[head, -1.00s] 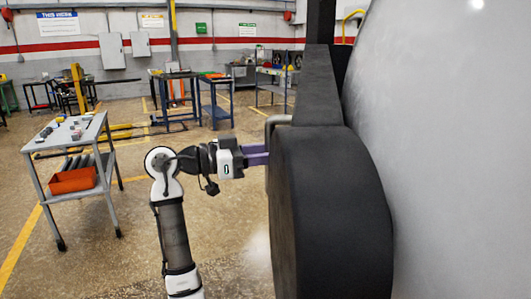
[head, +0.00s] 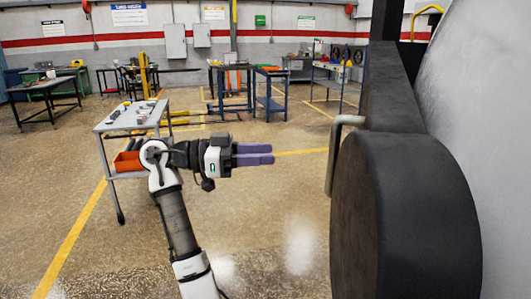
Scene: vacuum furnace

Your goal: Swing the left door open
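The large round dark door (head: 400,220) of the furnace fills the right side of the head view. A grey bar handle (head: 334,160) stands upright on its left edge, in full view. My gripper (head: 272,154) is left of the handle, with its purple fingers pointing right towards it. A clear gap of floor shows between the fingertips and the handle, so they are not touching. The two fingers appear close together, one partly behind the other, and nothing shows between them.
A dark beam (head: 388,95) rises behind the door, beside the pale curved furnace body (head: 480,80). A grey cart (head: 122,118) with an orange bin (head: 127,161) stands behind my arm at left. Workbenches line the back. The floor between is open.

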